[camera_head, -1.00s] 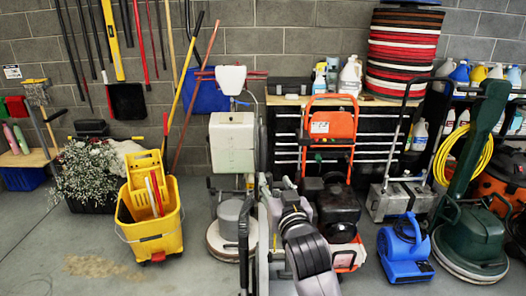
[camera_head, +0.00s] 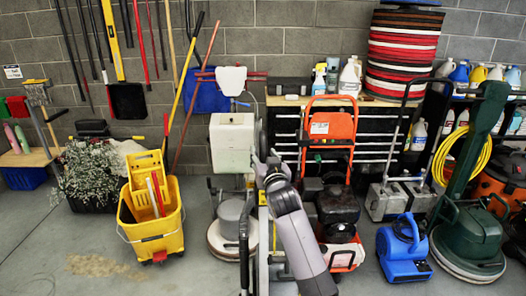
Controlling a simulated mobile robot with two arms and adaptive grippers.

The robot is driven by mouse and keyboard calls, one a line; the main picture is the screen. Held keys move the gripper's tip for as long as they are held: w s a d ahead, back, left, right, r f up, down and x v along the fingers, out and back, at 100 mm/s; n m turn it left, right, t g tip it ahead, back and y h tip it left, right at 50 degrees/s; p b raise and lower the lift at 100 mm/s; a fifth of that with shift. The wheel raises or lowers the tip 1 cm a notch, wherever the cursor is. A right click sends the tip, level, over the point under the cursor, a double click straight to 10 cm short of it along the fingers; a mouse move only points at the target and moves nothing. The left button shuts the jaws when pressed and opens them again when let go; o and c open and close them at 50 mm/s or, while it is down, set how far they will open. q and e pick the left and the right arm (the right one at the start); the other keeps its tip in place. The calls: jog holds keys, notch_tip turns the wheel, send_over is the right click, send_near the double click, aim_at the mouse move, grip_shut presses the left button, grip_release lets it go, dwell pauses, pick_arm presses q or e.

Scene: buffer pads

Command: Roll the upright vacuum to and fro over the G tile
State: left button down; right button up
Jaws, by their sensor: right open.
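My right gripper (camera_head: 264,160) is raised in the middle of the view, at the end of my grey arm, in front of the black drawer cabinet. It is open, small and seen from behind, with nothing visible between its fingers. My left gripper is not in view. I cannot pick out an upright vacuum for certain among the floor machines. A floor machine with a cream tank (camera_head: 232,142) and a round base stands just left of my right gripper. No tile marked G shows.
A yellow mop bucket (camera_head: 152,222) stands on the left. A red-framed machine (camera_head: 331,128), a blue blower (camera_head: 404,252) and a green floor machine (camera_head: 470,232) stand on the right. Bare concrete floor (camera_head: 60,262) lies at the front left.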

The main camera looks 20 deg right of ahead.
jog(key=shift+w+d, duration=0.1)
jog(key=shift+w, duration=0.65)
jog(key=shift+c, duration=0.5)
grip_shut()
